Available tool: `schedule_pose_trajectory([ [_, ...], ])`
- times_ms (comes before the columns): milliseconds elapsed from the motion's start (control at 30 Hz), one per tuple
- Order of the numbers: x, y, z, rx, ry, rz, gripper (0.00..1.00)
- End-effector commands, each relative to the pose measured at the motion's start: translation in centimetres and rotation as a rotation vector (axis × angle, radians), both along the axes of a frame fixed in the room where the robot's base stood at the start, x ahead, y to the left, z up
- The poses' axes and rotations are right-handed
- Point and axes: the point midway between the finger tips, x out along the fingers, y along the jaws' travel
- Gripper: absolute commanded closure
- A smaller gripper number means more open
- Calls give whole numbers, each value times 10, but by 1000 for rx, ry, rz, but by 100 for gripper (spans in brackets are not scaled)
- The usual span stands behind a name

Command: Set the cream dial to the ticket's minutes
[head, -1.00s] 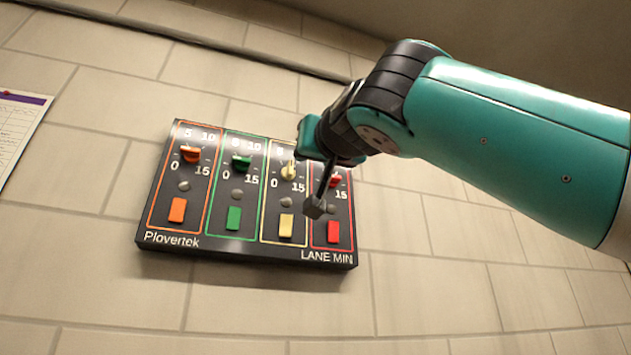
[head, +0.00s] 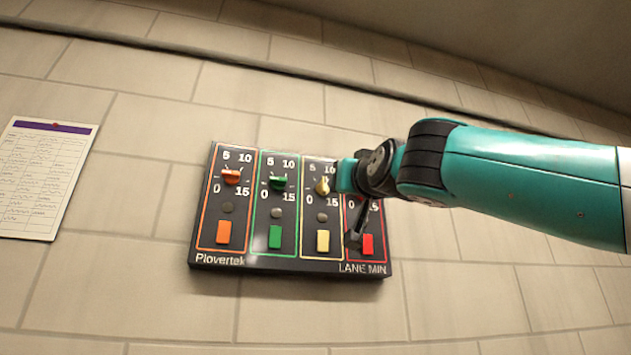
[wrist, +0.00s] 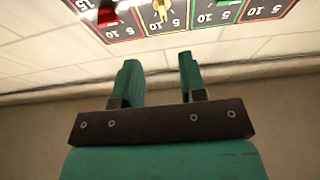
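The cream dial (head: 323,187) is on a dark wall panel (head: 290,264), third of the lanes from the left, with 0, 5, 10 and 15 marked around it. Its handle looks roughly upright; I cannot read its exact setting. The dial also shows at the top edge of the wrist view (wrist: 161,9). My gripper (head: 347,176) is just right of the cream dial in the head view and partly covers the red lane. In the wrist view, my gripper's two teal fingers (wrist: 160,75) are apart with nothing between them. No ticket is clearly identifiable.
Orange (head: 231,177), green (head: 278,183) and partly hidden red (wrist: 107,15) dials flank the cream one. Colored buttons, including a cream button (head: 322,240), sit below. A purple-headed sheet (head: 44,180) hangs left; its writing is unreadable. The wall below the panel is clear.

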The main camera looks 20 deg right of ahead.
Motion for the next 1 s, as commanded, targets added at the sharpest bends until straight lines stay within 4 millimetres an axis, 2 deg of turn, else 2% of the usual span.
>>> schedule_pose_trajectory([
  [33, 11, 0, 11, -2, 2, -2, 62],
  [100, 27, 1, 18, -1, 2, -2, 62],
  [533, 109, 1, 52, -1, 2, 1, 62],
  [733, 129, 1, 58, -1, 0, 1, 62],
  [1000, 136, 1, 57, 0, -1, 2, 62],
])
